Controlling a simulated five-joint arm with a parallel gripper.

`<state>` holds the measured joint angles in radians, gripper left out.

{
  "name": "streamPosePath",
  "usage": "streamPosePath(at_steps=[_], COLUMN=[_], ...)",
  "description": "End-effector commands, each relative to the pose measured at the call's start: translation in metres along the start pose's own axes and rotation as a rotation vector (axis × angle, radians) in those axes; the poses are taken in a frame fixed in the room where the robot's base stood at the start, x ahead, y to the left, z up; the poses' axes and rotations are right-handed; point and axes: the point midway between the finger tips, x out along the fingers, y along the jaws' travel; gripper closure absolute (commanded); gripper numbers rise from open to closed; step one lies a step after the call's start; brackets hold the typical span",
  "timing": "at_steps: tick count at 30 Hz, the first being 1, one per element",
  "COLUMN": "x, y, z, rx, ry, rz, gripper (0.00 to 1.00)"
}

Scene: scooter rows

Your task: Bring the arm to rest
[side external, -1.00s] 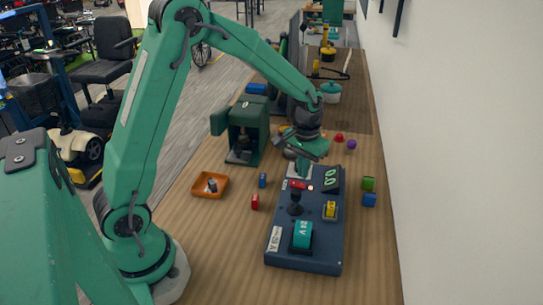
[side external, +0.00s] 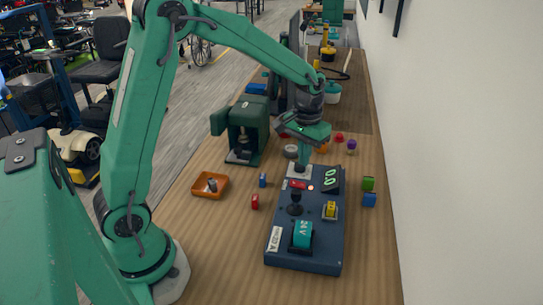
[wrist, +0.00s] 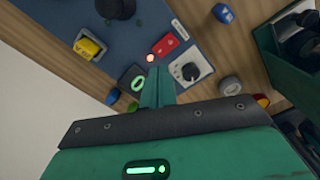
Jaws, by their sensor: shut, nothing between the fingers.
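My green gripper (side external: 306,160) is shut and empty, pointing down over the far end of the dark blue control panel (side external: 283,215). Its closed fingers also show in the wrist view (wrist: 157,88), near the panel's display (wrist: 131,78) and a dark knob on a white plate (wrist: 190,71). Whether the tips touch the panel is unclear. My arm reaches out over the bench, bent at the elbow. The panel bears a red switch (side external: 298,185), a black joystick (side external: 295,202), a teal 24 V part (side external: 303,234) and a yellow part (side external: 330,209). A small lamp (wrist: 150,57) glows orange.
An orange tray (side external: 197,192) holding a small dark part lies left of the panel. A green machine (side external: 250,118) stands behind it. Small red, blue and green blocks lie around. A white wall (side external: 460,170) bounds the right. The front bench is clear.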

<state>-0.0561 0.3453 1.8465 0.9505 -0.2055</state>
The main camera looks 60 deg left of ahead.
Motion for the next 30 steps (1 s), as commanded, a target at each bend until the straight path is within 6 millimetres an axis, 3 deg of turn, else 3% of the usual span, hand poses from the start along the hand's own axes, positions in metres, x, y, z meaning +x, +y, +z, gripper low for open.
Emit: streamPosePath(at_steps=[8, 14, 30], x=[-0.004, -0.024, -0.096], y=[0.000, -0.001, -0.010], z=[0.002, 0.014, 0.089], rx=[0.003, 0.021, 0.115], ry=[0.009, 0.043, 0.217], rz=[0.002, 0.009, 0.038], gripper=[1.00, 1.00, 1.00])
